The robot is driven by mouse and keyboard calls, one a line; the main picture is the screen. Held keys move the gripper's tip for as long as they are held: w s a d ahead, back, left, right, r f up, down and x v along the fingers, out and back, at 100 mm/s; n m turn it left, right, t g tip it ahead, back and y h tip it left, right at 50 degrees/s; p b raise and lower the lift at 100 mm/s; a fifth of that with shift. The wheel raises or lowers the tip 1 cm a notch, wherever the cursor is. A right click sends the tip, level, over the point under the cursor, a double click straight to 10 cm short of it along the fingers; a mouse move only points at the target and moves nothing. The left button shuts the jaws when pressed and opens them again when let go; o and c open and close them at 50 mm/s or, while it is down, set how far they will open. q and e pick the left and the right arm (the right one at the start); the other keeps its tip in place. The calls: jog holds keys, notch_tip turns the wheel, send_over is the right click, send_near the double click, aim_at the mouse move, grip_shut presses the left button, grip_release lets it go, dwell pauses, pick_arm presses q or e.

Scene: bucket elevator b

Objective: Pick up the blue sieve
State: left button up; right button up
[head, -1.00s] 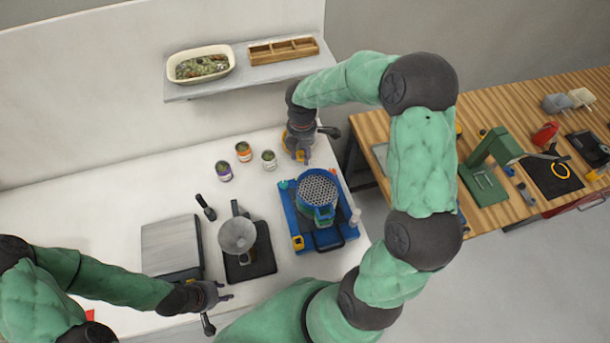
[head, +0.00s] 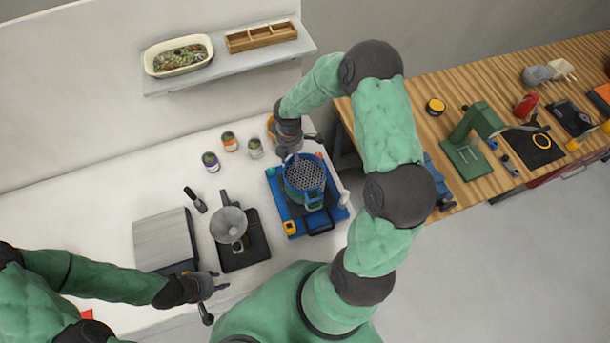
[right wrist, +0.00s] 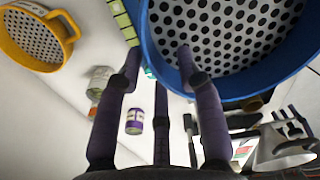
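The blue sieve (head: 304,172), round with a perforated grey plate, sits on top of a stack on a blue-based device on the white table. In the right wrist view the blue sieve (right wrist: 228,30) fills the upper right. My right gripper (head: 292,154) is at the sieve's far left edge; in the right wrist view its fingers (right wrist: 158,56) are spread, with one fingertip overlapping the blue rim. I cannot tell whether it touches. My left gripper (head: 220,302) is open and empty, near the table's front edge, away from the sieve.
A yellow sieve (right wrist: 38,38) lies left of my right gripper. Several small cans (head: 210,161) stand to the left. A balance with a metal bowl (head: 229,225) and a grey flat plate (head: 163,240) lie nearer. A shelf (head: 230,62) holds a dish and a wooden tray.

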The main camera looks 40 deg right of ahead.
grip_shut()
dwell(0.4)
